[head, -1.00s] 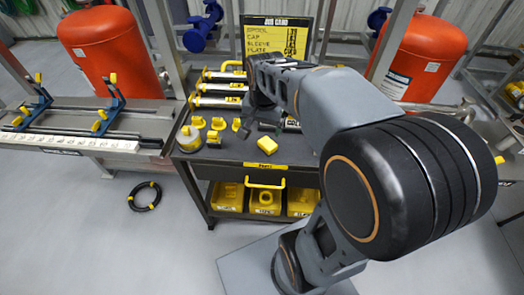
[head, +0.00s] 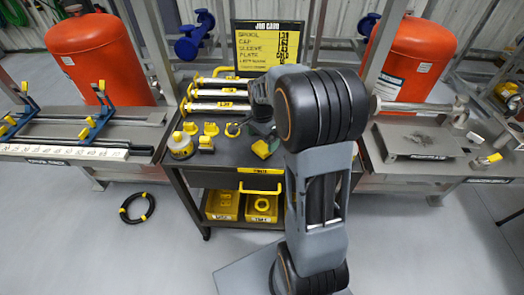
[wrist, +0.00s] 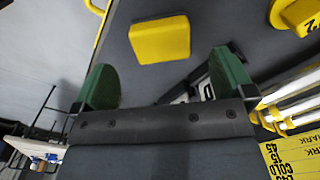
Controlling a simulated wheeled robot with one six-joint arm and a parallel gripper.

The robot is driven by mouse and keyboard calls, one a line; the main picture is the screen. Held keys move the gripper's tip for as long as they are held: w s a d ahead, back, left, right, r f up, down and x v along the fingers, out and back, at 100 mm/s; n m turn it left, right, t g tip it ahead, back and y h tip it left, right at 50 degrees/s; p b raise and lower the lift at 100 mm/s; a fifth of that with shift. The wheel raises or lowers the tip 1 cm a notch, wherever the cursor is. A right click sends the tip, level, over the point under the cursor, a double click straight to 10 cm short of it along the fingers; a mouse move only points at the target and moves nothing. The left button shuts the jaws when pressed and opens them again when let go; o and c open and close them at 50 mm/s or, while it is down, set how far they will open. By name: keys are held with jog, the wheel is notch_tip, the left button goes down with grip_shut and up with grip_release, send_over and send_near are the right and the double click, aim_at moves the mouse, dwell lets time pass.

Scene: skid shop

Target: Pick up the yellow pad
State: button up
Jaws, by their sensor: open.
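The yellow pad (head: 261,150) is a small rounded block lying on the dark top of the cart (head: 222,154), near its front edge. In the wrist view the pad (wrist: 160,39) lies flat ahead of my gripper (wrist: 167,66), between the lines of its two green fingers. The fingers are open and empty, and the pad is beyond their tips, not touched. In the head view my arm hides most of the gripper; a green finger shows just beside and above the pad.
Yellow-ended cylinders (head: 220,93) lie behind, below the job card board (head: 271,48). Yellow bins (head: 222,206) sit on the lower shelf. A black hose ring (head: 137,208) lies on the floor.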

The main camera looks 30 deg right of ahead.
aim_at(262, 146)
jog(key=shift+w+f, duration=0.1)
jog(key=shift+f, duration=2.6)
jog(key=shift+c, duration=0.5)
jog(key=c, duration=1)
jog(key=shift+r, duration=0.5)
notch_tip(262, 146, up, 2)
jog(key=shift+r, duration=0.1)
jog(key=s+a+r, duration=0.1)
jog(key=s+r, duration=0.2)
jog(key=s, duration=0.1)
jog(key=s+a+r, duration=0.1)
jog(key=s+r, duration=0.2)
jog(key=s, duration=0.2)
jog(key=s+a+r, duration=0.1)
jog(key=s+r, duration=0.3)
jog(key=shift+s+a, duration=0.25)
jog(key=shift+s, duration=0.05)
